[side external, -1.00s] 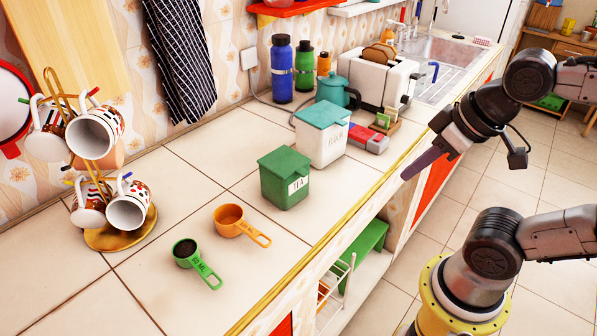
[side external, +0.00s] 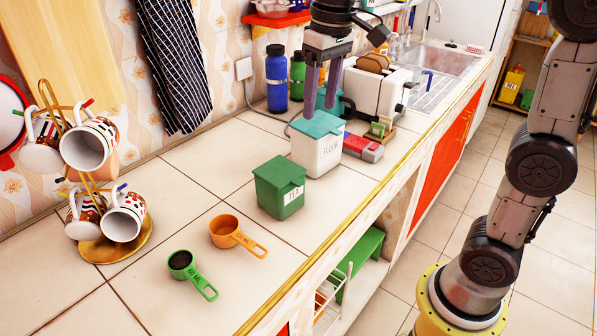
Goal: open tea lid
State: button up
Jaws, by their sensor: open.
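The green tea canister (side external: 280,197) stands on the tiled counter with its green lid (side external: 279,170) on; a white label reads TEA. Just behind and right of it is the white flour canister (side external: 318,154) with a teal lid (side external: 317,124). My gripper (side external: 320,106) points straight down over the flour canister, its two purple fingers apart. The fingertips are at or just above the teal lid in the picture; I cannot tell whether they touch it. The gripper is empty and apart from the tea canister.
An orange measuring cup (side external: 225,230) and a green measuring scoop (side external: 181,262) lie in front of the tea canister. A mug rack (side external: 100,250) stands at left. A toaster (side external: 378,88), blue bottle (side external: 277,80) and red-grey box (side external: 362,147) are behind. Counter left of the canister is clear.

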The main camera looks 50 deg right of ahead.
jog(key=g, duration=0.1)
send_over(298, 181)
notch_tip(298, 181, down, 4)
notch_tip(298, 181, down, 14)
jog(key=shift+f, duration=0.1)
dwell(0.3)
grip_shut()
dwell(1.3)
